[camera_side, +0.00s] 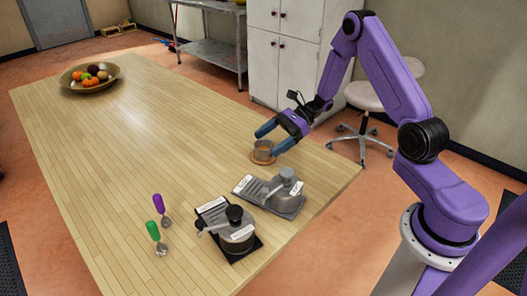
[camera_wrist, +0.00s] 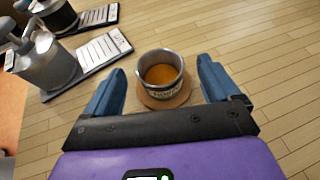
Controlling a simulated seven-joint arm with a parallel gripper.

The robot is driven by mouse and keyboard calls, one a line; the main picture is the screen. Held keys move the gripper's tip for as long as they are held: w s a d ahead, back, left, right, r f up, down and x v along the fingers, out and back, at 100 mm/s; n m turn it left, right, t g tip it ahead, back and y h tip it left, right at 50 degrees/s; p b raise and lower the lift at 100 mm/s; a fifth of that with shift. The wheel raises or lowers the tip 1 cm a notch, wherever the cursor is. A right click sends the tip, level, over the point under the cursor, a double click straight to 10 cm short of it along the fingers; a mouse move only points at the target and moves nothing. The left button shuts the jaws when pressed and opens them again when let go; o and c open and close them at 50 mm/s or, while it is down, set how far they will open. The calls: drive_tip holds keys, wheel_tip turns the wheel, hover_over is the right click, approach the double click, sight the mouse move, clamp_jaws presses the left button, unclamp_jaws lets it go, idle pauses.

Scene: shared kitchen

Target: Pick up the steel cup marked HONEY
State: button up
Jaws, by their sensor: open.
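The steel cup (camera_wrist: 161,75) stands upright on a round wooden coaster (camera_wrist: 168,102). It holds an amber liquid and has a label band on its front; the lettering is partly legible and looks like HONEY. In the side view the cup (camera_side: 263,147) is on its coaster (camera_side: 260,158) near the right edge of the table. My gripper (camera_side: 268,140) is open, with its blue fingers on either side of the cup. In the wrist view the fingers of my gripper (camera_wrist: 165,90) flank the cup with gaps on both sides. I see no finger touching it.
A grey lidded pot on a tray (camera_side: 285,188) stands just in front of the cup, with a black-topped pot (camera_side: 236,228) beyond it. A green-handled tool (camera_side: 154,232) and a purple-handled tool (camera_side: 160,206) lie farther left. A fruit bowl (camera_side: 70,82) sits at the far end.

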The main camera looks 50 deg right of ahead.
drive_tip(key=c, duration=1.2)
drive_tip(key=shift+r, duration=0.1)
